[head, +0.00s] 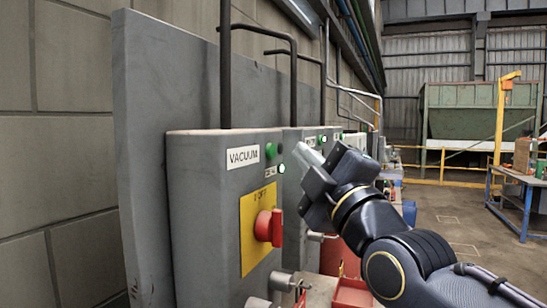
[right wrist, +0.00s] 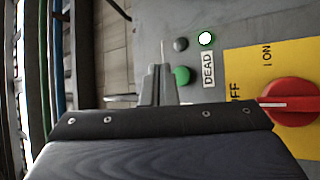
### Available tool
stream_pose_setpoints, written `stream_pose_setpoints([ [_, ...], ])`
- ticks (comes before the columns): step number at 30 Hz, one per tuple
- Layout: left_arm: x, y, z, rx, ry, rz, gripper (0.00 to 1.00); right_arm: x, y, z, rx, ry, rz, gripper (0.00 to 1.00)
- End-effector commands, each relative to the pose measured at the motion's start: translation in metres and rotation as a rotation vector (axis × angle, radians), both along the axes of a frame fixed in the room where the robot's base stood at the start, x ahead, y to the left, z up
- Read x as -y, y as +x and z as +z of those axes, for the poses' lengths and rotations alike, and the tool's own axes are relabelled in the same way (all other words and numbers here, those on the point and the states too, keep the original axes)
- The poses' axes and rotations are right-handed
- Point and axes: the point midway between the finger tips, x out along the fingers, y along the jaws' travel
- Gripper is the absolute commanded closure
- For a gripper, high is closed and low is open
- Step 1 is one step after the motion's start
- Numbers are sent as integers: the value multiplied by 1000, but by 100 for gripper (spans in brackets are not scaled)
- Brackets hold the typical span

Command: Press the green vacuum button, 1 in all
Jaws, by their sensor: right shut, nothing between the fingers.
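The green vacuum button (head: 270,151) sits on the face of a grey control box, right of a white VACUUM label (head: 243,157). It also shows in the right wrist view (right wrist: 182,75), just right of my fingers. My right gripper (head: 302,153) is shut and empty, its pale fingertips pointing at the box, to the right of the button and apart from it. In the right wrist view the shut fingers (right wrist: 161,70) point up the picture. My left gripper is not in view.
A dark button (right wrist: 180,44) and a lit green lamp (head: 281,168) are beside the green button, with a DEAD label (right wrist: 208,70). Below is a red rotary switch (head: 268,227) on a yellow plate (head: 250,252). More grey boxes stand farther along the wall.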

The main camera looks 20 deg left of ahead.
Motion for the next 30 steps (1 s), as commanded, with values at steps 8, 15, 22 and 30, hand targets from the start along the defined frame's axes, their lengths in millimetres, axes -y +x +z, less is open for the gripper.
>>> stream_pose_setpoints([
  [8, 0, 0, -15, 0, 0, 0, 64, 27, 0, -2, 1, 2, -1, 100],
  [15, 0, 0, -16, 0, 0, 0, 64, 31, -1, 0, -1, 0, 1, 100],
  [22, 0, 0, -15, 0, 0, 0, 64, 31, -1, 0, 0, 0, 0, 100],
  [30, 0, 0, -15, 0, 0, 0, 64, 31, -1, 0, 0, 0, 0, 100],
])
